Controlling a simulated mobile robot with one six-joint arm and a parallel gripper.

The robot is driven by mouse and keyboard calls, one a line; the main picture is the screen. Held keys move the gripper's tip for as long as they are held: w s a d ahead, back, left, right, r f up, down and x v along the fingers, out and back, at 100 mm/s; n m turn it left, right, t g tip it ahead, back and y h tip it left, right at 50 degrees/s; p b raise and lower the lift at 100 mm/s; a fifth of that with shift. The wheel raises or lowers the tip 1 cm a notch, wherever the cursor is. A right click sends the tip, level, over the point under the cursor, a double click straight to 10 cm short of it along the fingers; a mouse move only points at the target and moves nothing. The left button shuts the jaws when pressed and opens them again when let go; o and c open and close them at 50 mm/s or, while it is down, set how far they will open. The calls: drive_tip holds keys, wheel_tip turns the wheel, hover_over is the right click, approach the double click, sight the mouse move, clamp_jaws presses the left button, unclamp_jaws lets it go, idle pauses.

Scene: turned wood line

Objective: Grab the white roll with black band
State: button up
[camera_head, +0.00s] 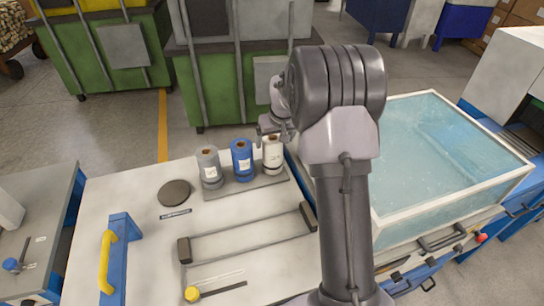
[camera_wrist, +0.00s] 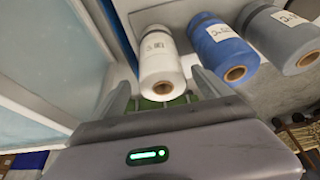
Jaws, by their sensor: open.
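The white roll (camera_head: 272,156) stands upright at the right end of a grey base, with a dark band low on it and a brown core in its top. In the wrist view the white roll (camera_wrist: 159,62) shows a small label, with its core end facing me. My gripper (camera_wrist: 162,92) is open, with one finger to each side of the white roll's near end. No contact is visible. In the head view my gripper (camera_head: 272,130) is just over the white roll, partly hidden by my arm.
The blue roll (camera_head: 242,160) stands close beside the white one, with the grey roll (camera_head: 208,168) farther left. A clear-lidded bin (camera_head: 450,150) lies to the right. A dark disc (camera_head: 174,193) and a handled frame (camera_head: 245,234) are on the tabletop (camera_head: 140,190).

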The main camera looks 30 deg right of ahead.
drive_tip(key=x, duration=0.2)
drive_tip(key=b+x, duration=0.1)
drive_tip(key=x, duration=0.2)
drive_tip(key=shift+w, duration=0.35)
drive_tip(key=shift+r, duration=0.1)
drive_tip(key=shift+c, duration=0.2)
drive_tip(key=shift+r, duration=0.1)
drive_tip(key=c, duration=1.6)
